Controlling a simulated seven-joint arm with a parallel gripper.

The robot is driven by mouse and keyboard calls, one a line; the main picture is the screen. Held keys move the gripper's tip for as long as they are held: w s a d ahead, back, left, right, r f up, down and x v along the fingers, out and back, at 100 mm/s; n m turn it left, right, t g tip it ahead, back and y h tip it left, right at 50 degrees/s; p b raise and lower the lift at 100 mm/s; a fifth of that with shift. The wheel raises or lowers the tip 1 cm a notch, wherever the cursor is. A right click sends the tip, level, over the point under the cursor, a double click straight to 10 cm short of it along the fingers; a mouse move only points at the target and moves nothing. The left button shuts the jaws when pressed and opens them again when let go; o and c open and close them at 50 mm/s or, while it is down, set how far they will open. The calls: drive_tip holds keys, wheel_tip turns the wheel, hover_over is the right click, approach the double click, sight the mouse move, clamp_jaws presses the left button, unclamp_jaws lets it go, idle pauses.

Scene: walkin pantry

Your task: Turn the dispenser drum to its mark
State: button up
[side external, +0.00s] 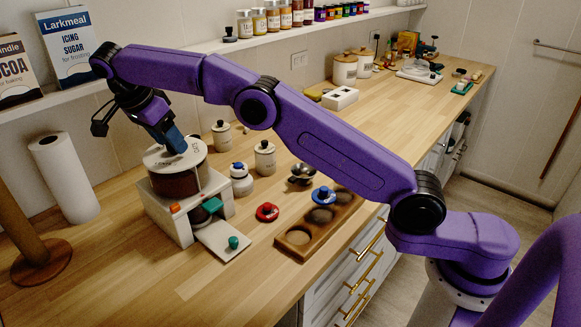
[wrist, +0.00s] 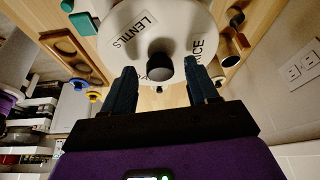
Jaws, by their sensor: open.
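The dispenser drum (side external: 176,181) is a brown cylinder with a white lettered top, standing in a white frame (side external: 165,217) at the left of the counter. In the wrist view its white lid (wrist: 116,42) reads LENTILS and RICE, with another label partly hidden. A dark round knob (wrist: 159,67) stands at the lid's centre. My gripper (side external: 175,143) is over the lid, pointing down. In the wrist view my gripper (wrist: 164,80) is open, with one finger on each side of the knob and visible gaps. An orange block (side external: 174,208) sits on the frame; I cannot tell whether it is the mark.
A white slide with a teal knob (side external: 233,242) projects from the frame's front. White jars (side external: 265,158), a red-knobbed piece (side external: 267,212) and a wooden tray with hollows (side external: 297,237) stand to the right. A paper roll (side external: 64,178) is at left.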

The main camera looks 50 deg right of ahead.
drive_tip(key=shift+n, duration=0.3)
drive_tip(key=n, duration=0.1)
drive_tip(key=n+t, duration=0.1)
drive_tip(key=n, duration=0.1)
drive_tip(key=n+t, duration=0.1)
drive_tip(key=shift+s+d+n+y, duration=0.1)
drive_tip(key=shift+s+n+y, duration=0.15)
drive_tip(key=shift+n+y, duration=0.05)
drive_tip(key=n, duration=0.2)
drive_tip(key=n+t+y, duration=0.1)
drive_tip(key=n, duration=0.2)
drive_tip(key=shift+s+d+t+y, duration=0.15)
drive_tip(key=shift+t+y, duration=0.15)
drive_tip(key=v, duration=1.7)
drive_tip(key=s+d+f+n+g+y, duration=0.1)
drive_tip(key=s+d+f+n, duration=0.2)
drive_tip(key=s, duration=0.5)
drive_tip(key=s+d+f+n, duration=0.3)
drive_tip(key=s+f+n, duration=0.3)
drive_tip(key=s+n, duration=0.1)
drive_tip(key=s+d+f+n+g+y, duration=0.1)
drive_tip(key=s+d+f+n, duration=0.3)
drive_tip(key=s, duration=0.5)
drive_tip(key=shift+f+n+g+y, duration=0.3)
drive_tip(key=shift+f+n, duration=0.1)
drive_tip(key=shift+f, duration=0.2)
